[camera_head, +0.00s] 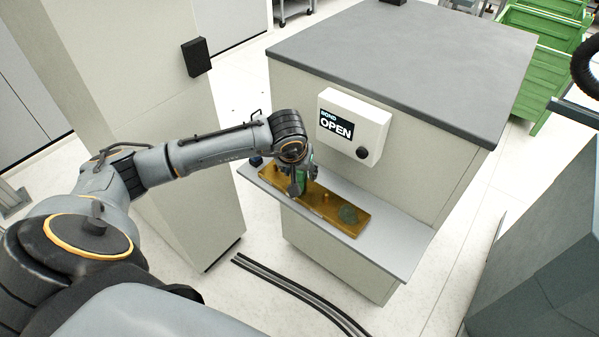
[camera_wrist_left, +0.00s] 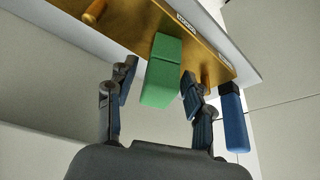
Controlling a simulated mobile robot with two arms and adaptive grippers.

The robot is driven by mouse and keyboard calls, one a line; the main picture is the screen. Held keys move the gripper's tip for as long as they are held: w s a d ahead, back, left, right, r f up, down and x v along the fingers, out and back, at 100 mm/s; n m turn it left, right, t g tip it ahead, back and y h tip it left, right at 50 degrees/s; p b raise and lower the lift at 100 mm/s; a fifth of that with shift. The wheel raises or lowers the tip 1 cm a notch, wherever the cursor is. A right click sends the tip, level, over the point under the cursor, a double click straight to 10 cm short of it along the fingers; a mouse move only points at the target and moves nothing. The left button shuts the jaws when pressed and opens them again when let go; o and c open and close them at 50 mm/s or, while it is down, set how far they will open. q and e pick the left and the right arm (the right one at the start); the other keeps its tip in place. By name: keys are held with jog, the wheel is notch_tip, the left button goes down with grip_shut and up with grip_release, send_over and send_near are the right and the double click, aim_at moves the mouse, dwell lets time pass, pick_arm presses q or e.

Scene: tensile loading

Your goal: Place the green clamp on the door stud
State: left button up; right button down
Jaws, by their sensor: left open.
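The green clamp (camera_wrist_left: 160,75) is a green block standing on the brass-coloured plate (camera_wrist_left: 132,28). In the head view, the clamp (camera_head: 301,180) is mostly hidden by my left gripper (camera_head: 302,184). My left gripper (camera_wrist_left: 157,80) is open, with one finger on each side of the clamp; a gap shows between the clamp and at least the left finger. Brass pegs stand on the plate, one at the left (camera_wrist_left: 95,11) and one behind the right finger (camera_wrist_left: 205,72). I cannot tell which is the door stud; the plate's small label is unreadable. My right gripper is not in view.
The brass plate (camera_head: 325,207) lies on a grey shelf (camera_head: 392,243) fixed to a cabinet with a box reading OPEN (camera_head: 352,126). A blue-handled item (camera_wrist_left: 233,122) is beside the right finger. A pale column stands left.

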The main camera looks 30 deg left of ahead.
pick_arm(q)
jog(key=v, duration=1.1)
